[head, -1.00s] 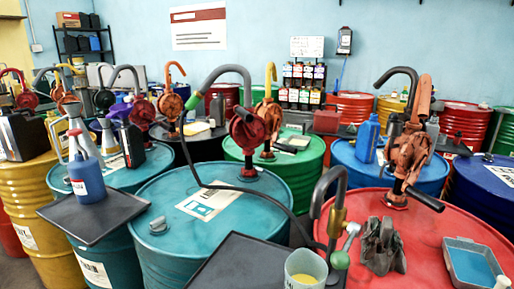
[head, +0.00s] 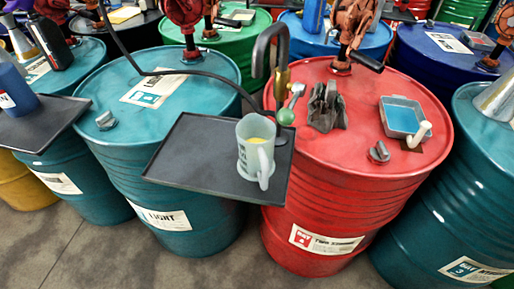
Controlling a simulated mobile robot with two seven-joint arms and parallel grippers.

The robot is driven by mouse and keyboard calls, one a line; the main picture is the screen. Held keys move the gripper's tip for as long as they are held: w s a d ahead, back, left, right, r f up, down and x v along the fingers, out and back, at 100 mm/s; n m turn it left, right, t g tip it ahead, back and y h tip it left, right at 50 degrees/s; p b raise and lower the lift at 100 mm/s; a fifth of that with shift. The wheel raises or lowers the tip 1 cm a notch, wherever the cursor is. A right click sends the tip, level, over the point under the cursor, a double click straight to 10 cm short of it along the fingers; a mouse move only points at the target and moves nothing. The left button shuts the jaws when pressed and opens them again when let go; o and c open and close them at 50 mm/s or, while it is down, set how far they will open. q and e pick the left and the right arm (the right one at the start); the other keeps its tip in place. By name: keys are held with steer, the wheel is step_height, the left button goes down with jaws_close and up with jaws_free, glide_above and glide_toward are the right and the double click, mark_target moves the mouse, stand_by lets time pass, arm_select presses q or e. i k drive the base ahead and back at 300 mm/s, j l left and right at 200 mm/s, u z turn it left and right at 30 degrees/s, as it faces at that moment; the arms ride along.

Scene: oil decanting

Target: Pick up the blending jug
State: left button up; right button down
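A translucent pale jug (head: 250,159) with a handle and some yellow liquid inside stands upright on a black tray (head: 190,155). It looks like the blending jug. The handle faces the lower right of the picture. The tray sits at the front, between a teal drum (head: 115,150) and a red drum (head: 320,180). Nothing is touching the jug apart from the tray under it. Neither of my grippers shows in the head view.
A dark curved spout (head: 268,50) with a brass part rises just behind the jug. A grey cloth-like item (head: 326,108) and a blue-filled tray (head: 402,117) lie on the red drum. Another black tray (head: 38,125) is at left. Bare floor (head: 130,262) lies in front.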

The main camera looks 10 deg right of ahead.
mark_target(256, 134)
steer(key=j+u, duration=0.1)
steer(key=u, duration=1.15)
steer(key=k+l+z, duration=0.1)
steer(key=l, duration=0.25)
steer(key=k+l+z, duration=0.25)
steer(key=l, duration=0.5)
steer(key=k+l+z, duration=0.15)
steer(key=k+l, duration=0.1)
steer(key=l, duration=0.1)
